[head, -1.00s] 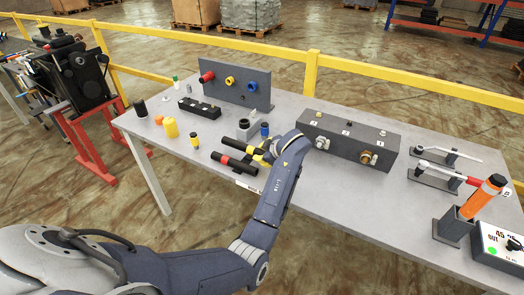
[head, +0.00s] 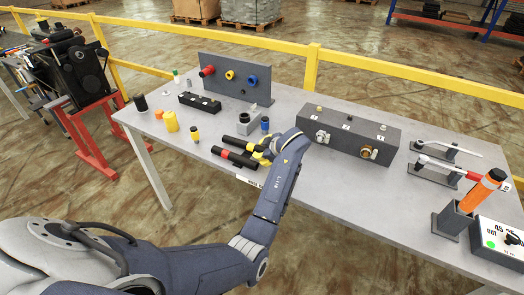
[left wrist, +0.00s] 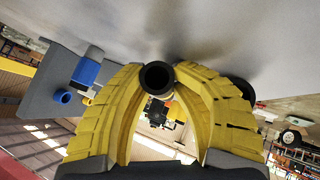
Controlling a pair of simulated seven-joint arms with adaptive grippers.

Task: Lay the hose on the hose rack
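A black hose with a yellow band (head: 233,141) lies near the table's front edge in the head view. Its round dark end (left wrist: 157,76) shows between my fingertips in the left wrist view. My left gripper (head: 263,154) has its yellow fingers closed around that hose, one on each side. A second black tube with a red band (head: 235,158) lies beside it, closer to the edge. A dark round shape (left wrist: 241,88) shows behind one finger in the left wrist view. A partly covered label (head: 248,181) is on the table edge; I cannot make out the rack itself. My right gripper is out of view.
A grey block (head: 249,122) and blue cylinder (head: 265,126) stand just behind the hose. A grey box with fittings (head: 352,134) is to the right, and a panel with coloured sockets (head: 237,80) is behind. A yellow rail (head: 420,82) runs behind the table.

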